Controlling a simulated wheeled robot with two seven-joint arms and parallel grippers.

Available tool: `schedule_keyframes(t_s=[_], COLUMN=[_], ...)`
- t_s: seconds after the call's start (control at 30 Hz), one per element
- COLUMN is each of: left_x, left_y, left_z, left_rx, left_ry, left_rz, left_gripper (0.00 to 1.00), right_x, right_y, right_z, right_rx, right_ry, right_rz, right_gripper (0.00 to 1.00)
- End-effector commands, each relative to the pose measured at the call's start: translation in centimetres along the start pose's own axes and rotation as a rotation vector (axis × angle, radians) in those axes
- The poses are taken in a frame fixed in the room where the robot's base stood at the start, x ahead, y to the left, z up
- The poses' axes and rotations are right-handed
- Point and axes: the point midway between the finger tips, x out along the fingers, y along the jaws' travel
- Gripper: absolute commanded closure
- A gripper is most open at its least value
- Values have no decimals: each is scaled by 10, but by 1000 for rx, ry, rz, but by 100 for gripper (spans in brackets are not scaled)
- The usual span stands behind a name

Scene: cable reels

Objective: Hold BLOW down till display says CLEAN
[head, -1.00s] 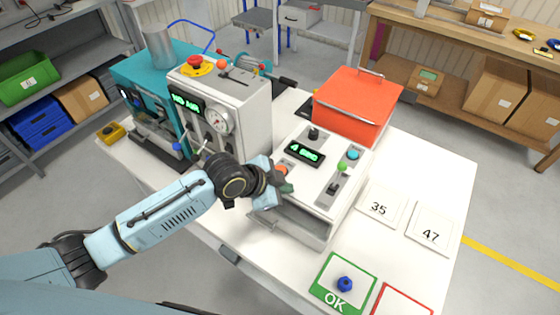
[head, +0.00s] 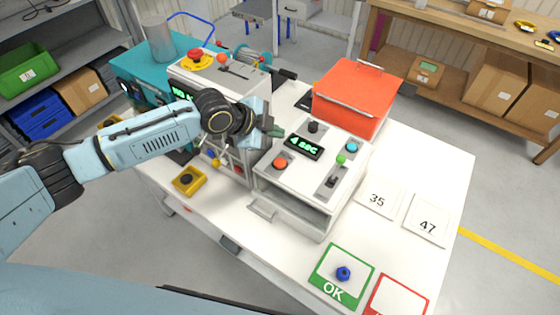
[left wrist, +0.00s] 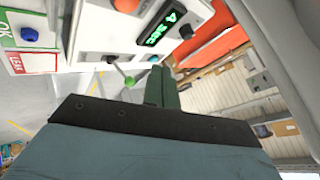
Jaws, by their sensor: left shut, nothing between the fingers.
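The white box (head: 262,178) has a display (head: 303,147) with green characters that seem to read "4 SEC". On its top are an orange-red button (head: 280,163), a black knob (head: 313,127), a cyan button (head: 351,146) and a green-tipped lever (head: 340,160). I cannot read a BLOW label. My left gripper (head: 275,131) is shut and empty, near the box's back-left edge, apart from the orange-red button. In the left wrist view its fingers (left wrist: 160,87) show below the display (left wrist: 161,28), and the orange-red button (left wrist: 127,5) is at the top edge. My right gripper is out of view.
A grey cabinet with a red button (head: 195,55) stands left, partly hidden by my arm. A yellow box with a black button (head: 188,180) lies in front. An orange bin (head: 355,95) stands behind. Plates 35 (head: 377,200) and 47 (head: 427,227) and a green OK mat (head: 362,267) lie right.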

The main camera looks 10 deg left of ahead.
Motion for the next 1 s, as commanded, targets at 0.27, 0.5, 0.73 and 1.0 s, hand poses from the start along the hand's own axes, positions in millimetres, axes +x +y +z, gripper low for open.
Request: schedule_keyframes(t_s=[0.27, 0.5, 0.73, 1.0], left_x=[21, 45, 59, 59], left_y=[15, 33, 43, 43], left_z=[15, 32, 42, 43], left_rx=[0, 0, 0, 0], left_ry=[0, 0, -1, 0], left_rz=[1, 1, 1, 0], left_gripper=[100, 100, 100, 100], right_x=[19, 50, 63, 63], right_y=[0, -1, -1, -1], right_z=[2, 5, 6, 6], right_rx=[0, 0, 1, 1], right_ry=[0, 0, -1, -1], right_rz=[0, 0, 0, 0], right_gripper=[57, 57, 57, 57])
